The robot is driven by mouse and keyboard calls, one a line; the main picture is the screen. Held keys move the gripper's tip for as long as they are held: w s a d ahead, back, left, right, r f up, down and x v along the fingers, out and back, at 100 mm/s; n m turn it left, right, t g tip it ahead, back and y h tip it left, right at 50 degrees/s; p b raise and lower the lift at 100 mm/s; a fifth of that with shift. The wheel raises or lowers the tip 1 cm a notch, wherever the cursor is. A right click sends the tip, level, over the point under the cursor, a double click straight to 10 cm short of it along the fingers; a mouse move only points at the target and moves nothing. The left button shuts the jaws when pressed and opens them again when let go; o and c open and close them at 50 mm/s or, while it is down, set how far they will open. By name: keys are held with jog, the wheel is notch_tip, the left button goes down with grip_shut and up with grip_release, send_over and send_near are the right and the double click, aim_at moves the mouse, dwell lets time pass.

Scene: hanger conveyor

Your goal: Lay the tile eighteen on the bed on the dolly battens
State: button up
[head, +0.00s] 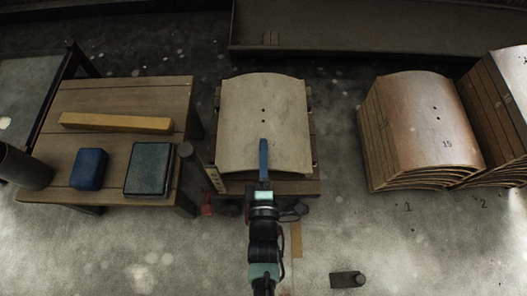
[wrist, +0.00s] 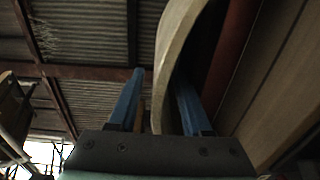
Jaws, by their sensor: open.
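A pale curved tile (head: 264,110) with two small dark holes lies over the dolly (head: 312,187) in the head view. No number shows on it, so I cannot tell whether it is tile eighteen. It covers the dolly's bed and battens. My gripper (head: 263,148) is at the tile's near edge, with its blue fingers pointing away over it. In the wrist view the tile's curved edge (wrist: 172,60) stands between the two blue fingers of my gripper (wrist: 160,78). The fingers are open, with a gap visible on the left side.
A wooden bench (head: 75,195) at left holds a yellow bar (head: 116,123), a blue block (head: 89,168) and a dark grey-green block (head: 148,168). Stacked curved tiles stand at right, the top one marked 15 (head: 425,120). A small dark object (head: 348,279) lies on the floor at front right.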

jog(key=shift+s+r, duration=0.2)
jog(key=shift+s, duration=0.15)
jog(key=s+p, duration=0.5)
jog(key=s, duration=0.6)
jog(key=shift+s+r+p, duration=0.2)
jog(key=shift+s+p, duration=0.2)
